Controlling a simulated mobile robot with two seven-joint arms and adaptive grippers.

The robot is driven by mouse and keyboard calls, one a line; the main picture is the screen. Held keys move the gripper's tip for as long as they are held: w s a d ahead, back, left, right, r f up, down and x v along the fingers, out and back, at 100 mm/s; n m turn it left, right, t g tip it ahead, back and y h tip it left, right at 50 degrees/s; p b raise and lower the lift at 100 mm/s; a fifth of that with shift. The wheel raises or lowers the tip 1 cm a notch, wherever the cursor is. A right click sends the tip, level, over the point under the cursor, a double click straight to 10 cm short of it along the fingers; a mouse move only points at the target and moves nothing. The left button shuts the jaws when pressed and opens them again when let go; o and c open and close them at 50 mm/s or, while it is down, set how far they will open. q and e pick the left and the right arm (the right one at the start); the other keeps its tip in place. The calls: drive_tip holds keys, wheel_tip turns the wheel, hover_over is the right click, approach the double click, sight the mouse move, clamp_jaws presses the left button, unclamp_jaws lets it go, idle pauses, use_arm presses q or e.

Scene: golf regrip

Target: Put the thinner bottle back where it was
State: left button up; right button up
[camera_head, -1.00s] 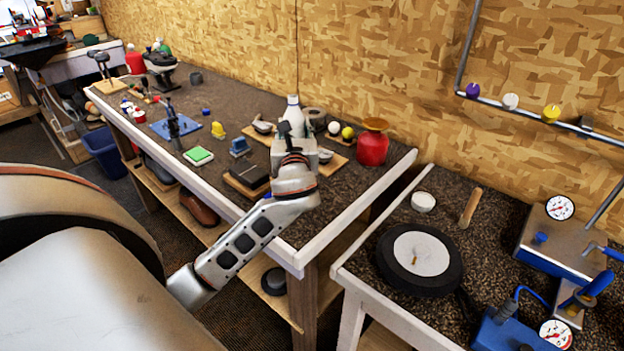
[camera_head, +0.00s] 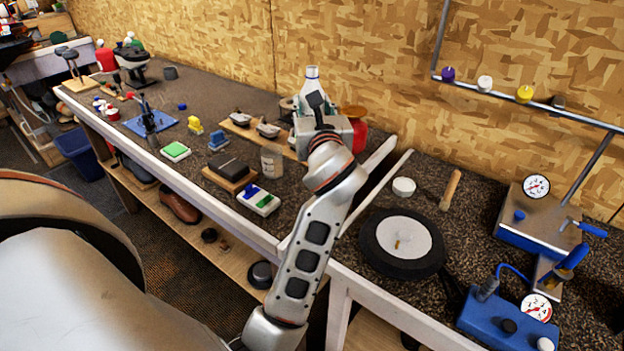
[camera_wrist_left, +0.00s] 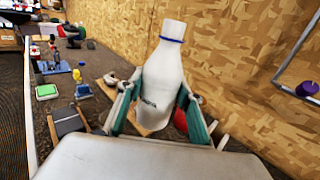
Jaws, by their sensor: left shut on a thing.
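A white bottle (camera_head: 312,80) with a blue ring at its neck stands upright in my left gripper (camera_head: 316,104). In the left wrist view the white bottle (camera_wrist_left: 167,75) sits between the two teal-padded fingers of the left gripper (camera_wrist_left: 158,104), which is shut on it. A clear, short bottle or jar (camera_head: 271,161) stands on the bench left of my left gripper. My right gripper is not in view.
A red container (camera_head: 359,133) stands behind the gripper, partly hidden. Golf clubheads on a wooden board (camera_head: 240,127), a dark block (camera_head: 229,167) and a green-and-white box (camera_head: 258,200) lie left. A black round disc (camera_head: 376,262) and gauges (camera_head: 536,186) are on the right bench.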

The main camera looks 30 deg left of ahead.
use_arm(q)
wheel_tip(320, 180, down, 18)
drive_tip(key=b, duration=0.3)
drive_tip(key=shift+r, duration=0.15)
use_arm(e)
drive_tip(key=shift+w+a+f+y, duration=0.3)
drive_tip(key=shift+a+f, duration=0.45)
use_arm(q)
drive_tip(key=shift+f, duration=0.2)
drive_tip(key=o, duration=1)
drive_tip(key=shift+o, duration=1.2)
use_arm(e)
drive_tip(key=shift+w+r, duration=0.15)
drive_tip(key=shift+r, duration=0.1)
use_arm(q)
drive_tip(key=shift+r, duration=0.1)
